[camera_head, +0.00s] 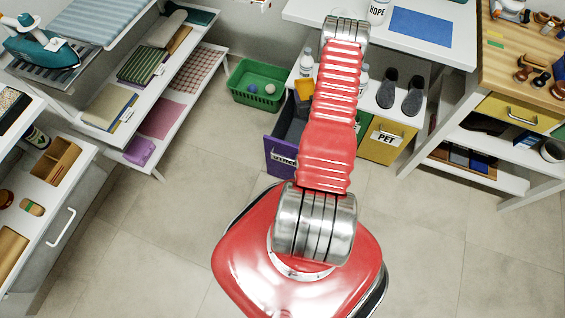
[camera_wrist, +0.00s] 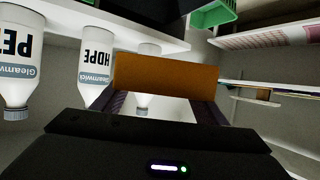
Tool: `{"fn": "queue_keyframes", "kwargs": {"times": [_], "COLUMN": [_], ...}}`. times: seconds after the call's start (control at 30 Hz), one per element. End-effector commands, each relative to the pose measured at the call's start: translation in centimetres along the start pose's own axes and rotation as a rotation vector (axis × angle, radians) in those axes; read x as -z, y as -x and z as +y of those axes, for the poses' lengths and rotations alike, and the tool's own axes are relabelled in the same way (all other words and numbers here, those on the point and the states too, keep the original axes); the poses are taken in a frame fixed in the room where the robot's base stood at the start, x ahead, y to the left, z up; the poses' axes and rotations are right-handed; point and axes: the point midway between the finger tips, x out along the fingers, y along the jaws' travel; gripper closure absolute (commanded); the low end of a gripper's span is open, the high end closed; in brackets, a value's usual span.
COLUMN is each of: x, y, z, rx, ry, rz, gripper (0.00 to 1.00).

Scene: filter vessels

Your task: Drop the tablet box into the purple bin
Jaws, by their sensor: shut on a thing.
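The tablet box is the plain orange-brown box (camera_wrist: 166,72) in the wrist view. My gripper (camera_wrist: 165,92) is shut on it, with one dark finger near each end of the box.
A yellow bin (camera_head: 385,140) marked PET is right of my arm. A green basket (camera_head: 256,84) with balls is left of the purple bin. White bottles, one marked HDPE (camera_wrist: 96,62), appear upside down in the wrist view.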

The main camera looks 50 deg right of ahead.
Motion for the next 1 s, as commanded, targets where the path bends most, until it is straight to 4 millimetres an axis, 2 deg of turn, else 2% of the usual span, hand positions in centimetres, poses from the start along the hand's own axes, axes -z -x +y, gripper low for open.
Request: {"fn": "queue_keyframes", "kwargs": {"times": [0.1,0.33,0.73,0.77,1.0], "x": [-1.3,-3.0,-3.5,-3.5,-3.4], "y": [-0.5,-1.2,-1.4,-1.4,-1.4], "z": [0.0,0.0,-0.1,-0.1,-0.1], "rx": [0.000,0.000,0.001,0.001,0.001], "ry": [0.000,0.000,0.000,0.000,0.000], "rz": [-0.001,0.000,0.000,0.000,0.000], "gripper": [0.56,0.56,0.56,0.33,0.16]}}
